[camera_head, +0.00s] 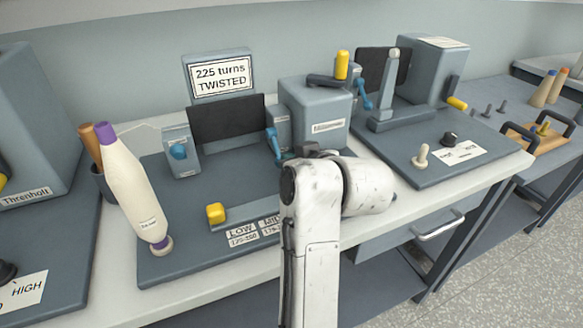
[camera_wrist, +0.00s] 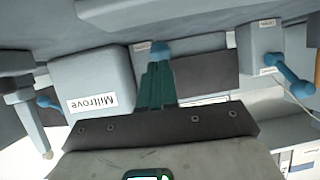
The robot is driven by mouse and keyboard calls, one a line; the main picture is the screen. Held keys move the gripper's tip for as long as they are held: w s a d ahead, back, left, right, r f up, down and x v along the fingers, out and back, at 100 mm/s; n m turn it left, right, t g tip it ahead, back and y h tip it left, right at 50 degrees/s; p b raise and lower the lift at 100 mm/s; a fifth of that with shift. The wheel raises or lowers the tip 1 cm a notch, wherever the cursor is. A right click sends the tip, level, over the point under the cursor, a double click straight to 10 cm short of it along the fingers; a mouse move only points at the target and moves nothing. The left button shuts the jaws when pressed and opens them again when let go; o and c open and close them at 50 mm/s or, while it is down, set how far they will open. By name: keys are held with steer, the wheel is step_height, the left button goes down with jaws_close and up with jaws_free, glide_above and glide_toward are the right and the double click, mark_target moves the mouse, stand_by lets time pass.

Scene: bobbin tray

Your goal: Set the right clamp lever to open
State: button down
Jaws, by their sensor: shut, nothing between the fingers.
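The right clamp lever (camera_head: 273,143) is blue and stands at the left of the grey gearbox-like housing in the head view, slanting down toward my gripper. In the wrist view, its blue end (camera_wrist: 159,48) shows just beyond my fingertips, with the rest hidden behind them. My gripper (camera_wrist: 157,68) is shut and empty, its teal fingers together. They look very close to the lever; I cannot tell whether they touch it. In the head view my arm hides most of the gripper. The left clamp lever (camera_head: 178,152) is blue, on a small grey block, also in the wrist view (camera_wrist: 290,72).
The grey housing (camera_head: 313,108) stands right beside the lever. A dark panel (camera_head: 226,118) is between the clamps. A yellow-ended slider (camera_head: 215,213) and a cream bobbin (camera_head: 132,190) are at the front left. Another station with a blue lever (camera_head: 362,95) stands to the right.

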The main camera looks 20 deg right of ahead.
steer(key=shift+w+f+b, duration=0.15)
steer(key=shift+f+b, duration=0.15)
steer(key=shift+f, duration=0.5)
